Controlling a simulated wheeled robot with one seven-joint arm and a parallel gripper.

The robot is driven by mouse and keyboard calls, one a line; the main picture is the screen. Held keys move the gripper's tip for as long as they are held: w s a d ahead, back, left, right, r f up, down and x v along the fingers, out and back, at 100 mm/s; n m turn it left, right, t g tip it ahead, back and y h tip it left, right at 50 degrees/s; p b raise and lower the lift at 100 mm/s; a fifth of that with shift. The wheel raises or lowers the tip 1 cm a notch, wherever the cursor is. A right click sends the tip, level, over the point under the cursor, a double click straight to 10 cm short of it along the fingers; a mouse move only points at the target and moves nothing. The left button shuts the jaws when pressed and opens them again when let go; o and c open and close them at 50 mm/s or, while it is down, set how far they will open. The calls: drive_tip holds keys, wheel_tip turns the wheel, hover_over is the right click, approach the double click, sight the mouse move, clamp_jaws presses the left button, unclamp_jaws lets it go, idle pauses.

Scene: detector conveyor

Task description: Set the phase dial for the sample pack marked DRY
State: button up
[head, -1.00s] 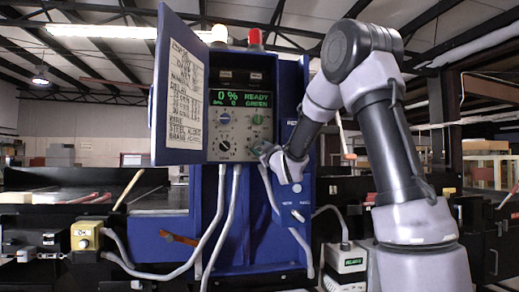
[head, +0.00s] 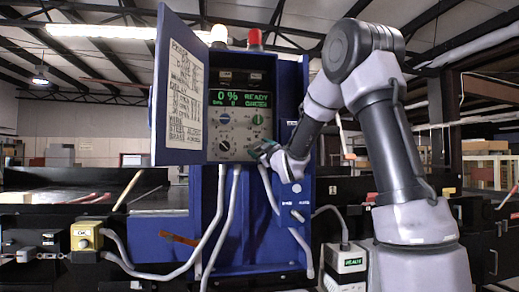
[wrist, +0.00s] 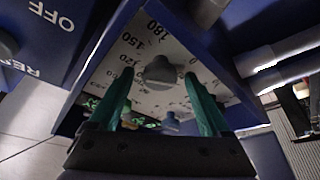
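The blue cabinet's grey control panel (head: 240,133) faces me in the head view. My gripper (head: 264,150) is at the panel's lower right. In the wrist view my gripper (wrist: 159,80) is open, its green fingers on either side of a grey dial knob (wrist: 160,70) with printed marks such as 120, 150 and 180. I cannot tell whether they touch it. No sample pack is recognisable.
The open cabinet door (head: 178,85) at left carries a handwritten card (head: 186,95), too small to read fully. Grey cables (head: 220,215) hang below the panel. A yellow box (head: 86,237) stands at lower left, a white unit (head: 347,262) at lower right. A red lamp (head: 255,38) tops the cabinet.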

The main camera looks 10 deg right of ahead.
drive_tip(key=v, duration=1)
drive_tip(key=shift+s+d, duration=0.15)
drive_tip(key=shift+s, duration=0.25)
drive_tip(key=shift+f, duration=0.1)
drive_tip(key=s+d+f+m+g+h, duration=0.4)
drive_tip(key=s+d+m+g+h, duration=0.15)
drive_tip(key=s+m, duration=0.35)
drive_tip(key=s+a+f+m+g+y, duration=0.1)
drive_tip(key=s+f+m+g, duration=0.2)
drive_tip(key=s, duration=0.7)
drive_tip(key=s+a+f+m+g+y, duration=0.1)
drive_tip(key=s+f+m+g, duration=0.2)
drive_tip(key=s, duration=0.8)
drive_tip(key=shift+s+a+f+g, duration=0.25)
drive_tip(key=shift+f+g, duration=0.5)
drive_tip(key=shift+g, duration=0.5)
